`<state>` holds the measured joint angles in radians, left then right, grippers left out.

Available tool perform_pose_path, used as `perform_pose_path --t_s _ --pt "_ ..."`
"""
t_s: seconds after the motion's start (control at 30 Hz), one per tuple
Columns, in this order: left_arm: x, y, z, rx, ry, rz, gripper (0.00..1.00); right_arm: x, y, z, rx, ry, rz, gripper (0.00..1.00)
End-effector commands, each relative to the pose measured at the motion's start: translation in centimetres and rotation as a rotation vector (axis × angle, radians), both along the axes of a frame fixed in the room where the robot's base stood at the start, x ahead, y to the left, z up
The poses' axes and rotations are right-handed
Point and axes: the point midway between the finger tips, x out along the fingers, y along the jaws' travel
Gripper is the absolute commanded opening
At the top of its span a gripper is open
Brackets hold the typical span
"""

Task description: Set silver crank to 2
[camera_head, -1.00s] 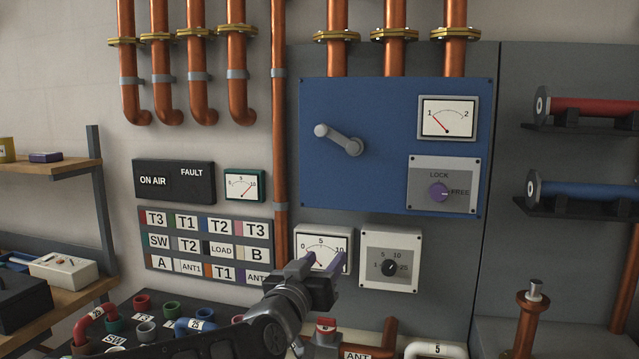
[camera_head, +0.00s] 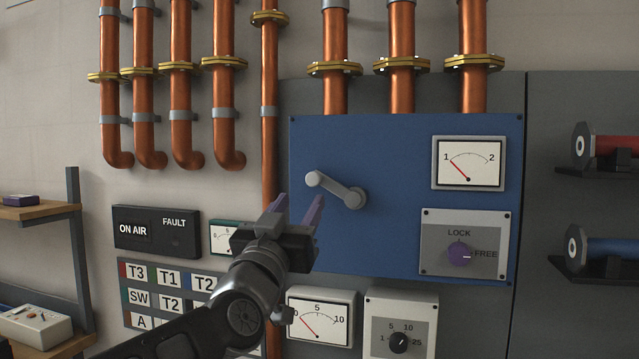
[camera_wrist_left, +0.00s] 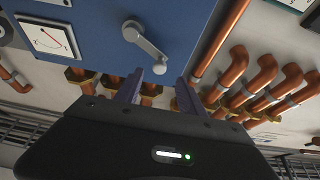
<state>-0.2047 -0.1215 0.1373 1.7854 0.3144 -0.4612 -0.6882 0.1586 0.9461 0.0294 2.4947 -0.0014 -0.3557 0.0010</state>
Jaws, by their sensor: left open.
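The silver crank (camera_head: 337,190) is on the blue panel (camera_head: 400,140); its arm runs from a hub at the right up to a knob at the upper left. The gauge (camera_head: 468,163) right of it, marked 1 to 2, has its needle near 1. A purple knob (camera_head: 460,253) below the gauge points at FREE. My left gripper (camera_head: 298,207) is open and empty, just left of and below the crank, apart from it. In the left wrist view the crank (camera_wrist_left: 146,46) shows beyond the open fingers (camera_wrist_left: 157,90). My right gripper is not in view.
A copper pipe (camera_head: 269,110) runs vertically left of the blue panel, close to my gripper. Below the panel are a 0-10 gauge (camera_head: 319,318) and a black dial (camera_head: 398,342). An ON AIR sign (camera_head: 155,231) is at the left.

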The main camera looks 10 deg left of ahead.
Motion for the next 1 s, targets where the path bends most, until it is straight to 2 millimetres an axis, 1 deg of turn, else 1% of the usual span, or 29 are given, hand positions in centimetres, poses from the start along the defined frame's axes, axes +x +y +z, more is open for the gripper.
perform_pose_path --t_s 0.3,0.47,0.57,0.8,0.9,1.0 --pt "0.0 0.0 0.0 0.0 0.0 0.0 0.46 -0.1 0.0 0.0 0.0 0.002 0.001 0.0" --pt "0.6 0.0 0.4 -0.001 0.0 0.0 0.46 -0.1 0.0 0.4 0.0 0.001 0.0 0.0" --pt "1.6 -0.1 0.9 -0.001 0.001 0.0 0.46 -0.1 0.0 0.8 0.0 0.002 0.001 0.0" --pt "5.1 -0.4 2.3 0.0 0.002 0.0 0.46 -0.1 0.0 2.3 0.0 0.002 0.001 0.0" --pt "6.3 -0.4 2.8 0.0 0.001 0.0 0.46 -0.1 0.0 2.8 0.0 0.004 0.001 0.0" --pt "7.0 -0.5 3.0 -0.001 0.001 0.0 0.46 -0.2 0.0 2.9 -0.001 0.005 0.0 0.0"
